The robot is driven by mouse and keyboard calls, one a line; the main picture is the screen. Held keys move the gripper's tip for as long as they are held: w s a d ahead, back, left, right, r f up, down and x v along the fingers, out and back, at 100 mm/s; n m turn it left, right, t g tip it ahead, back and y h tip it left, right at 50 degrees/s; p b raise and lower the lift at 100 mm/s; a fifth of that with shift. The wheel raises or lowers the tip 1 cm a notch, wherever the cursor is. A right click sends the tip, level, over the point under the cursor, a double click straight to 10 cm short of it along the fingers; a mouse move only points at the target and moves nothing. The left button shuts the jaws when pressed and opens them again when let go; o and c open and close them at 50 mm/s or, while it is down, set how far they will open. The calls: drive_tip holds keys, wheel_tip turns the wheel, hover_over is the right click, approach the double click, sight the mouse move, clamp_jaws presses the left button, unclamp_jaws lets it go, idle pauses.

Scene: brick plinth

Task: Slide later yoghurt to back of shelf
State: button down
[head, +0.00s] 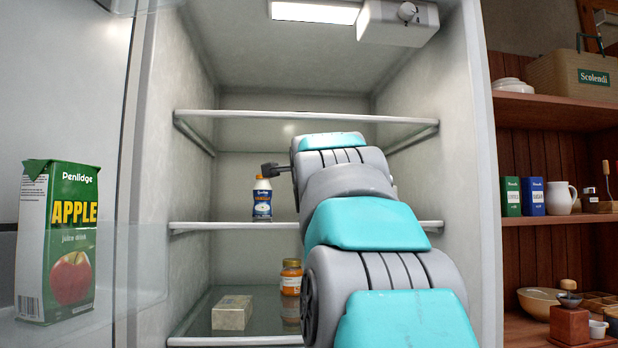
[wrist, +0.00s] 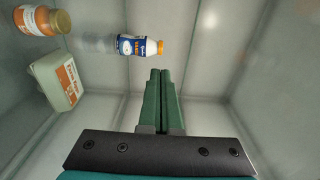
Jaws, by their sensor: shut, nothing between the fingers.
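One yoghurt bottle (head: 262,204), white with a blue label and an orange cap, stands upright on the middle glass shelf (head: 240,226), left of my arm. It also shows in the wrist view (wrist: 132,45), turned sideways with its cap to the right. I cannot read a date on it, and no second yoghurt shows. My gripper (wrist: 160,73) is shut and empty. In the head view my arm hides the fingers and the shelf's right part.
The upper shelf (head: 290,117) is bare above my arm. Fridge walls close both sides. An apple juice carton (head: 60,240) stands in the door at left. Wooden shelves (head: 560,218) stand at right.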

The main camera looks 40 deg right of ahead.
drive_tip(key=p+x, duration=0.3)
drive_tip(key=x, duration=0.8)
drive_tip(key=shift+w+d, duration=0.15)
drive_tip(key=shift+w, duration=0.1)
drive_tip(key=shift+w+d+f, duration=0.1)
drive_tip(key=shift+w+d, duration=0.15)
drive_tip(key=shift+w, duration=0.2)
drive_tip(key=shift+w+d, duration=0.1)
drive_tip(key=shift+w, duration=0.05)
drive_tip(key=shift+w+d, duration=0.1)
drive_tip(key=shift+w, duration=0.05)
drive_tip(key=shift+w+d, duration=0.35)
drive_tip(key=shift+w, duration=0.2)
drive_tip(key=shift+w+d, duration=0.15)
drive_tip(key=shift+w, duration=0.15)
drive_tip(key=shift+x, duration=0.8)
drive_tip(key=shift+s, duration=0.1)
